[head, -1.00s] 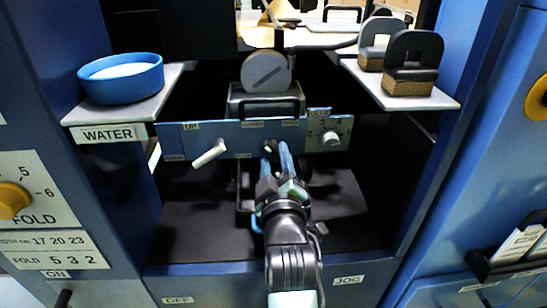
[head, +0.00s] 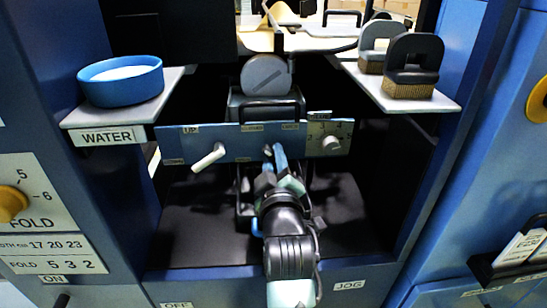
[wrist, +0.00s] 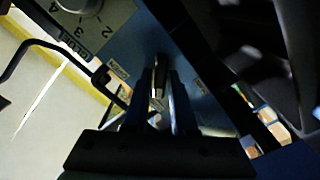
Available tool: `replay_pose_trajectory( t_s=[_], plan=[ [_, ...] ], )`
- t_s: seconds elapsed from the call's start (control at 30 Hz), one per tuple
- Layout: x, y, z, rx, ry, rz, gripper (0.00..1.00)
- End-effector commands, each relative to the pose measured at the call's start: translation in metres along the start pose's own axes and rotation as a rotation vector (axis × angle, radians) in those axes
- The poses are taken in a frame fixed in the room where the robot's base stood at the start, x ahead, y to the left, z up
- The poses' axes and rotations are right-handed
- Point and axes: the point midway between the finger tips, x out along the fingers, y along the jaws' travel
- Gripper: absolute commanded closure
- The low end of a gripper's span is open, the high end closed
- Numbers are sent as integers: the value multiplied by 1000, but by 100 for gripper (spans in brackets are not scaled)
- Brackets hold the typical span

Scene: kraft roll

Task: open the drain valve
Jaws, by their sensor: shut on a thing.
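The blue control panel (head: 225,150) runs across the machine's recess. The drain valve's small dark handle (head: 267,149) is at the middle of the panel, mostly hidden by my fingers in the head view. Small labels sit above it to the left and right, too small to read surely there. In the wrist view the handle (wrist: 159,78) stands between my two fingers, with a label reading OPEN close by on the panel. My gripper (head: 275,156) is shut on this handle, its wrist rolled; its fingers also show in the wrist view (wrist: 159,98).
A white lever (head: 208,158) sticks out left of the valve, and a grey glue knob (head: 330,143) is at the right. A blue water bowl (head: 120,80) stands on the left shelf. Two brushes (head: 410,85) stand on the right shelf. A dark floor lies below the panel.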

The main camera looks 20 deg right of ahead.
Motion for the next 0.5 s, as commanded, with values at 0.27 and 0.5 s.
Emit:
replay_pose_trajectory(
  t_s=[0.27, 0.5],
  plan=[
    [0, 0, 0, 30, -1, -1, 100],
    [0, 1, -1, 155, -1, -3, 100]
  ],
)
